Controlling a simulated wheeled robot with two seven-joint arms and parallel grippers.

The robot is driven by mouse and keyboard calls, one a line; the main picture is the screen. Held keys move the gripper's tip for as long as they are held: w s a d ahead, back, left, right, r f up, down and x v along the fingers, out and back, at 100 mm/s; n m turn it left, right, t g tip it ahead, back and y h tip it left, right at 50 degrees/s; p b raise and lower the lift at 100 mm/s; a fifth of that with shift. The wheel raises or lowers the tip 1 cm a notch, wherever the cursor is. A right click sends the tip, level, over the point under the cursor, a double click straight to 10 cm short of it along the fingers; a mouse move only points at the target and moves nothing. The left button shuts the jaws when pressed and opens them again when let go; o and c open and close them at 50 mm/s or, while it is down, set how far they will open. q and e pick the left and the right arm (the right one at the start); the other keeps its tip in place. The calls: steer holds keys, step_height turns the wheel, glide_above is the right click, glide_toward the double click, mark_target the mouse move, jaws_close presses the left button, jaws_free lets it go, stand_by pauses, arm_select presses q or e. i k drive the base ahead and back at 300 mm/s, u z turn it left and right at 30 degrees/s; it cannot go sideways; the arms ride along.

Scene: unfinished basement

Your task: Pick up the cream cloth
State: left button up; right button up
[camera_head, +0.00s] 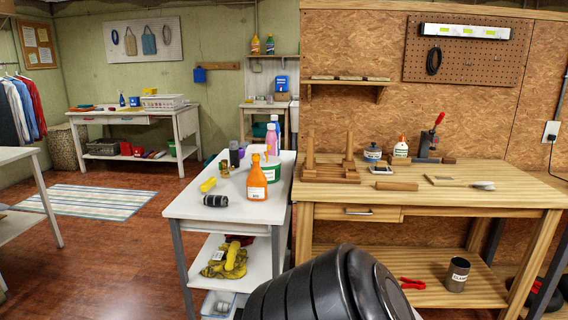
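I cannot make out a cream cloth for certain in the head view. A crumpled mustard-yellow cloth (214,270) lies on the lower shelf of the white table, with a brighter yellow item on it. A small flat tan piece (442,180) lies on the wooden workbench; its material is unclear. Neither of my grippers is in view.
The white table (185,207) holds an orange bottle (257,180), a pink bottle (271,140) and a dark cylinder (215,201). The wooden workbench (480,201) stands to its right. A large black ribbed shape blocks the bottom centre. The floor at left is open around a striped rug (85,201).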

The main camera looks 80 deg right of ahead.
mark_target(485, 185)
steer(key=z, duration=3.85)
